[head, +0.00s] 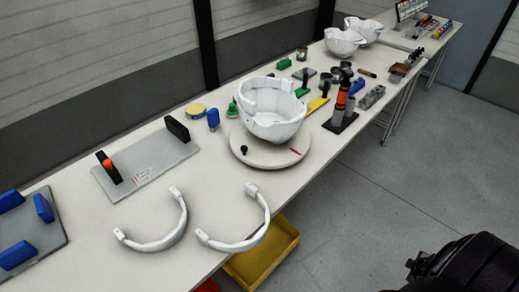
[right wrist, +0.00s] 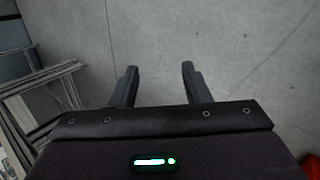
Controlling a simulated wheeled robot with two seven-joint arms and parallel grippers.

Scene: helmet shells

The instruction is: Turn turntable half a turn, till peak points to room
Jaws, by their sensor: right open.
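The round turntable (head: 258,155) stands on the long white bench in the middle of the head view. A white helmet shell (head: 272,112) sits on it, open side up and tilted. A small black knob (head: 244,150) stands on the turntable's left part and a red mark (head: 295,151) lies at its right front. I cannot tell for certain which way the peak points. My right gripper (right wrist: 160,85) shows in the right wrist view, open and empty above bare grey floor. In the head view only a dark part of my body shows at bottom right. My left gripper is not in view.
Two white curved bands (head: 155,240) lie at the front left of the bench. A grey plate with black blocks (head: 150,165) lies behind them. An orange-and-black tool (head: 342,105) stands right of the turntable. A yellow bin (head: 262,258) sits below the edge.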

